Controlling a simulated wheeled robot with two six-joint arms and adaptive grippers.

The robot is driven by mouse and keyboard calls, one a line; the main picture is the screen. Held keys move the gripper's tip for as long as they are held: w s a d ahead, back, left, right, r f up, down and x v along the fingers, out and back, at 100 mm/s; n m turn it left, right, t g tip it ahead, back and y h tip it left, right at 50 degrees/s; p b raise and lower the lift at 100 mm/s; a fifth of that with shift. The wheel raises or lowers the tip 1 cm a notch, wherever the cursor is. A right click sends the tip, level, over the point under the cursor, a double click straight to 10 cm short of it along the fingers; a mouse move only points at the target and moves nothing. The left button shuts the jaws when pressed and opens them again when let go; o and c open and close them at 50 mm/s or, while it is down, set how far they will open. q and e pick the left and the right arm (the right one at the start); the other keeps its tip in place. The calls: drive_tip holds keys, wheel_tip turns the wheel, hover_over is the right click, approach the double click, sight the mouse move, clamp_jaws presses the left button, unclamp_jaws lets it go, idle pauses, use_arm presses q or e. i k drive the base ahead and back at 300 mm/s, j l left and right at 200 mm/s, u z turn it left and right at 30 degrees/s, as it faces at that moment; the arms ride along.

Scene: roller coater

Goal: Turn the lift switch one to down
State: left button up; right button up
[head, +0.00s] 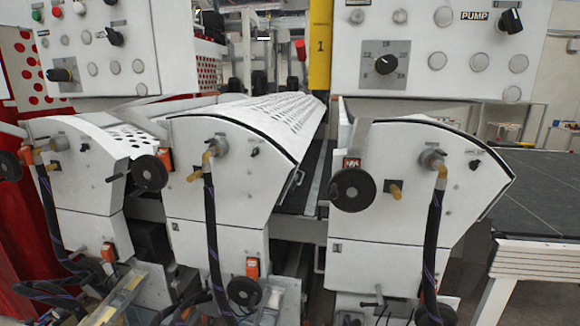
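Neither of my grippers shows in the head view. No label reading "lift" can be made out, so I cannot tell which control is lift switch one. Small black switches sit on the white machine housings: one on the right housing (475,165), one on the middle housing (254,152) and one on the left housing (84,147). The upper right panel (440,85) has a black rotary dial (386,64) and a black knob (510,20) beside a "PUMP" label. The upper left panel has black knobs, one upper (114,36) and one lower (62,75).
Black handwheels (352,190) stick out from the housings, another at the middle left (150,173). Dark hoses (212,230) hang in front. A dark conveyor table (545,185) stands at the right. A yellow post marked 1 (320,45) rises behind.

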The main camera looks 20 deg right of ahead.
sight(474, 165)
drive_tip(key=z, duration=2.05)
